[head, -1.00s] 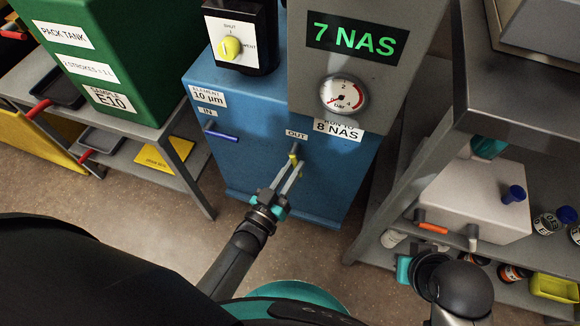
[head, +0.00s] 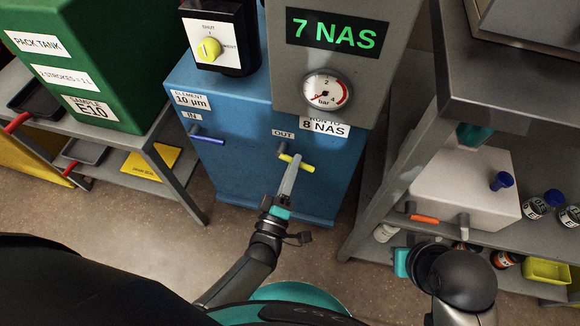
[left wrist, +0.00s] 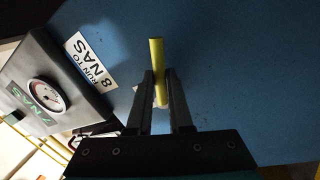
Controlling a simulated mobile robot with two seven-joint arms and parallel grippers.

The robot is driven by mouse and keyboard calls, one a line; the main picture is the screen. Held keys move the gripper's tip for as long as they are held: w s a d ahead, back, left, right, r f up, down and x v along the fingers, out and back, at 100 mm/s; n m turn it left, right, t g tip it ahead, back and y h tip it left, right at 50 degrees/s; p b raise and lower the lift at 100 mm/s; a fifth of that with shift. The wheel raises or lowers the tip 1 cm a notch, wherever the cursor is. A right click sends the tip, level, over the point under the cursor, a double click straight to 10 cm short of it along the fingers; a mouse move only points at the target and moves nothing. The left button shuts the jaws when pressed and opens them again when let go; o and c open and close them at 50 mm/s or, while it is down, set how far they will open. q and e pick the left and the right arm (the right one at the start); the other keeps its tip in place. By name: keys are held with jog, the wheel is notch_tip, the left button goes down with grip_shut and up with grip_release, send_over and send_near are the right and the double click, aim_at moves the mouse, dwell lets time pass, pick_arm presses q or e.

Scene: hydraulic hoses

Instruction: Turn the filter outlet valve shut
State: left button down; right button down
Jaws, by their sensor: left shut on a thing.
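The filter outlet valve has a yellow lever (head: 304,166) under the OUT label on the front of the blue filter cabinet (head: 235,185). The lever lies nearly sideways in the head view, its free end to the right and a little down. My left gripper (head: 294,162) is shut on the lever, near its middle. In the left wrist view the yellow lever (left wrist: 156,52) passes between the two dark fingers of the left gripper (left wrist: 160,82). My right gripper (head: 402,262) shows only in part at the lower right, its fingers not clear.
A blue lever (head: 207,136) sits under the IN label. A pressure gauge (head: 325,91) and a grey display box hang above the outlet. A grey shelf (head: 395,180) with a white tank and bottles stands close on the right. The floor before the cabinet is clear.

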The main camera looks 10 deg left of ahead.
pick_arm(q)
jog(key=n, duration=0.2)
jog(key=r+n+y, duration=0.1)
jog(key=n, duration=0.1)
jog(key=shift+d, duration=0.2)
jog(key=shift+r+n, duration=0.15)
jog(key=shift+n, duration=0.55)
jog(key=c, duration=0.8)
grip_release()
jog(key=shift+c, duration=0.2)
